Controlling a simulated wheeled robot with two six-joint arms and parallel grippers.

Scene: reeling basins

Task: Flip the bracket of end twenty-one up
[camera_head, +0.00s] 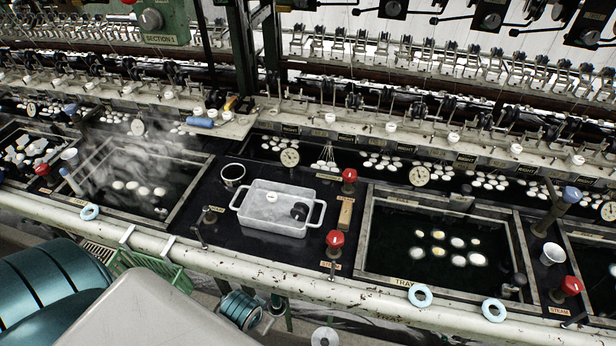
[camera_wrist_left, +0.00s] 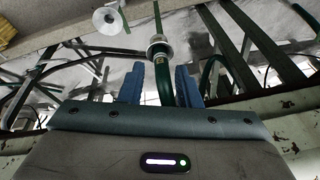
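A long row of small metal brackets (camera_head: 415,52) runs along the back of the reeling machine. I cannot read end numbers, so I cannot tell which bracket belongs to end twenty-one or how it stands. My left gripper (camera_wrist_left: 160,80) shows in the left wrist view with its two blue fingers apart and nothing held between them. A green post (camera_wrist_left: 163,75) shows behind the gap, and the gripper points at the floor area, away from the brackets. In the head view the left gripper's fingers are not visible. My right gripper is not in view.
Dark water basins with white cocoons (camera_head: 458,243) lie below the row. A grey tray (camera_head: 272,225) with two handles stands between basins, near red steam knobs (camera_head: 335,239). A pale front rail (camera_head: 300,285) runs across. Steam rises at left. A green crate (camera_head: 150,266) sits below.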

